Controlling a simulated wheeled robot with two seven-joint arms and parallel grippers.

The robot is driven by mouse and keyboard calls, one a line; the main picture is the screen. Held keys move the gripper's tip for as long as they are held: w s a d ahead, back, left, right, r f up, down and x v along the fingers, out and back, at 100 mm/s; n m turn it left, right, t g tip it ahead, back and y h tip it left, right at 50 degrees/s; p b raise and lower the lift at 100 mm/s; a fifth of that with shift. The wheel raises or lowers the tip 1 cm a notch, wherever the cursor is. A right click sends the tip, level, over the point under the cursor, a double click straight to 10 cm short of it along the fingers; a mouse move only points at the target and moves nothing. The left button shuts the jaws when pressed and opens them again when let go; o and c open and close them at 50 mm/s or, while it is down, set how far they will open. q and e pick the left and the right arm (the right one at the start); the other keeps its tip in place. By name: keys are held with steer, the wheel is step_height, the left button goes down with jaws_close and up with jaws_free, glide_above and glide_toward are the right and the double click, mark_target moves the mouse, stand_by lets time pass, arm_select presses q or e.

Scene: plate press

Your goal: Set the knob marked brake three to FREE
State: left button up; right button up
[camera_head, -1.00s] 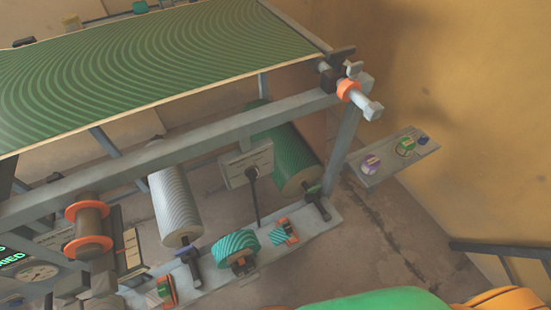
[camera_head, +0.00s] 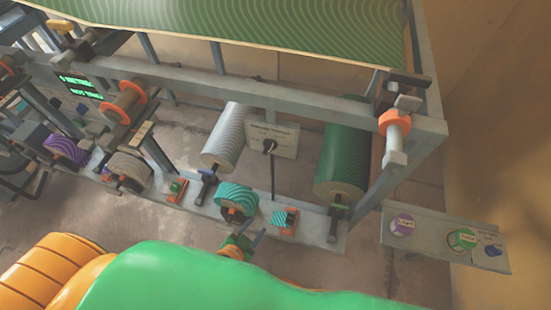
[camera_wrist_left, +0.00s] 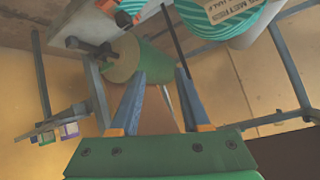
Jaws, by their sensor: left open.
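No knob label reading brake three is legible, so I cannot tell which knob it is. A black knob (camera_head: 269,145) sits on a pale lettered plate (camera_head: 285,137) on a thin post, between the grey roller and the green roller. Other small fittings sit along the lower rail, including a red-and-green one (camera_head: 177,187) and a teal-striped one on an orange base (camera_head: 287,220). My left gripper (camera_head: 253,234) is open and empty, in front of the lower rail. In the left wrist view its two blue-grey fingers (camera_wrist_left: 161,75) stand apart with nothing between them. My right gripper is out of view.
A side panel (camera_head: 430,239) at the right carries purple, green and blue knobs. A teal-striped roll (camera_head: 238,196), grey roller (camera_head: 228,135) and green roller (camera_head: 343,158) stand close by. A silver-ended bar (camera_head: 396,143) juts out at the frame corner. Floor in front is open.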

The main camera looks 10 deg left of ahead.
arm_select(q)
steer(key=w+d+r+t, duration=0.1)
steer(key=w+r+t, duration=0.25)
steer(key=r, duration=0.45)
steer(key=t+y, duration=0.2)
steer(key=t, duration=0.2)
glide_toward(267, 153)
steer(key=w, duration=0.8)
steer(key=shift+w+d, duration=0.15)
steer(key=shift+w, duration=0.15)
steer(key=shift+s, duration=0.1)
jaws_close()
